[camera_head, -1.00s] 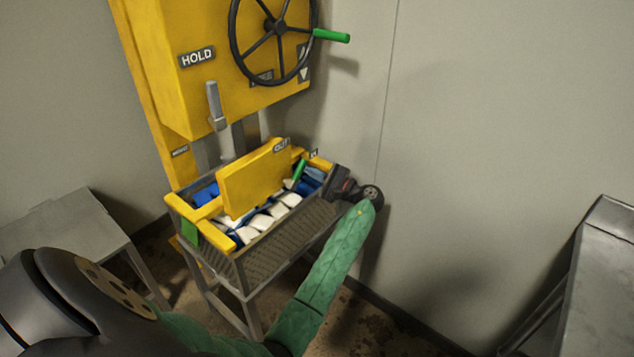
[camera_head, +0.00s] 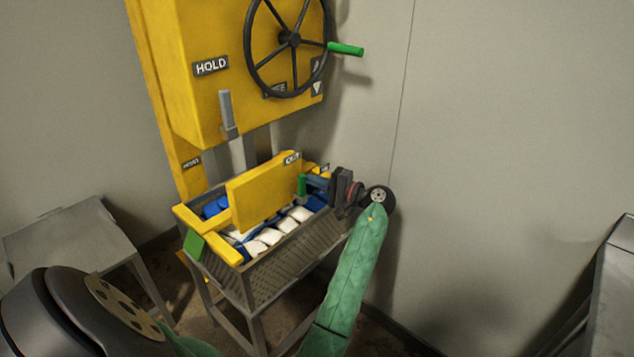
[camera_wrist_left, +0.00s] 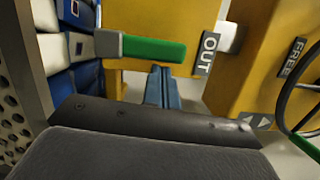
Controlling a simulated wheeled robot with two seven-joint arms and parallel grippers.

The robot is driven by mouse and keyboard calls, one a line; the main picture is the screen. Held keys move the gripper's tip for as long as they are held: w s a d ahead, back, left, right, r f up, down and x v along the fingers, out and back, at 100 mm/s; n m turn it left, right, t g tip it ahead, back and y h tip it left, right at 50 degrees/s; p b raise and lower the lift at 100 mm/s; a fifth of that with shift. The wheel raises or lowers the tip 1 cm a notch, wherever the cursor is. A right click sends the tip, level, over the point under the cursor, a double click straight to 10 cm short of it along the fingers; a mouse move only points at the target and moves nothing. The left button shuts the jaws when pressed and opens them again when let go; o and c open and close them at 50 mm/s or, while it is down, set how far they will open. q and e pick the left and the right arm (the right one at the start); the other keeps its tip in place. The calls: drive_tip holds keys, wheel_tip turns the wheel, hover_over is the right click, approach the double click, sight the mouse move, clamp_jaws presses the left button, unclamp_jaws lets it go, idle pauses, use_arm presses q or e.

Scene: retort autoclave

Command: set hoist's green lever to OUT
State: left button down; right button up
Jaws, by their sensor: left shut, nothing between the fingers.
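The hoist's green lever (camera_head: 302,186) stands at the right end of the yellow hoist plate (camera_head: 258,192), above the basket. In the left wrist view the green lever (camera_wrist_left: 153,48) runs across the top, with its base at the left. My right gripper is not in view.
The mesh basket (camera_head: 270,275) holds white and blue packs. A yellow housing (camera_head: 185,95) with a black handwheel (camera_head: 290,40) and a grey HOLD lever (camera_head: 227,112) rises behind. Grey tables stand at left (camera_head: 70,235) and right (camera_head: 615,290). The wall is close on the right.

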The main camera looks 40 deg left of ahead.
use_arm(q)
drive_tip(key=shift+s, duration=0.1)
idle(0.5)
drive_tip(key=shift+d, duration=0.1)
drive_tip(key=w+d, duration=0.1)
drive_tip(key=d, duration=0.6)
drive_tip(key=shift+w+d+b, duration=0.15)
drive_tip(key=shift+d+b, duration=0.1)
drive_tip(key=shift+b, duration=0.05)
